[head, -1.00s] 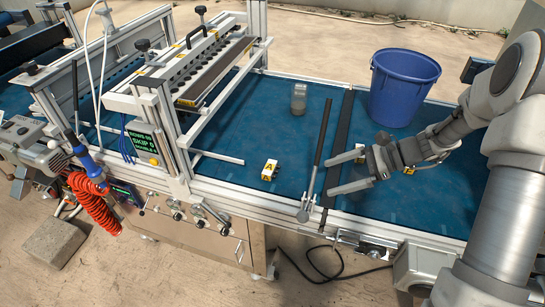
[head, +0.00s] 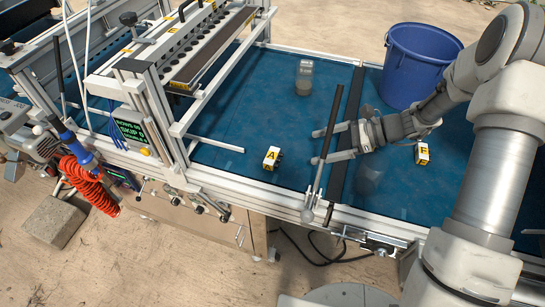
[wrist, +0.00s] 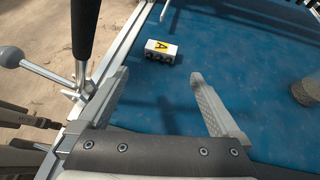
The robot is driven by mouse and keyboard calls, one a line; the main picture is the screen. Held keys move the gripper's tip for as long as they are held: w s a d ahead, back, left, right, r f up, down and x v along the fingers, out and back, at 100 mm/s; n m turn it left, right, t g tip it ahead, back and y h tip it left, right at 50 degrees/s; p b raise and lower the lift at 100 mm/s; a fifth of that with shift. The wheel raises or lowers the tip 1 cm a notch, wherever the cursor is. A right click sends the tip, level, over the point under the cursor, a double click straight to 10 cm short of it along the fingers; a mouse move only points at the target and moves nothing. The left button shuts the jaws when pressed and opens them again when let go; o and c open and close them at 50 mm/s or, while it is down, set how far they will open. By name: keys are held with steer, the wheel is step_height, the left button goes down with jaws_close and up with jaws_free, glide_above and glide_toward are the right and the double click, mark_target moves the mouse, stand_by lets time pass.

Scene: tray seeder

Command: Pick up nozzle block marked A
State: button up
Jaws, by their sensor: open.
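The nozzle block marked A (head: 271,158) is small and white, with a yellow label bearing a black A. It rests on the blue bench surface left of the lever. In the wrist view the block (wrist: 159,51) lies beyond my fingertips, between their lines, with dark holes along its near side. My gripper (head: 317,147) is open and empty, its fingers pointing left towards the block, with a gap between. In the wrist view my gripper (wrist: 158,78) shows both fingers spread, touching nothing that I can make out.
A lever with a dark handle (head: 327,136) overlaps my fingers in the head view; its handle (wrist: 84,25) stands left of them in the wrist view. A block marked F (head: 422,154), a jar (head: 304,77), a blue bucket (head: 420,65) and the seeder frame (head: 160,120) surround the area.

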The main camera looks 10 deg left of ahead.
mark_target(277, 156)
steer(key=b+x, duration=0.1)
steer(key=x, duration=1.2)
steer(key=shift+w+f, duration=0.1)
steer(key=shift+f, duration=0.05)
steer(key=c, duration=1.2)
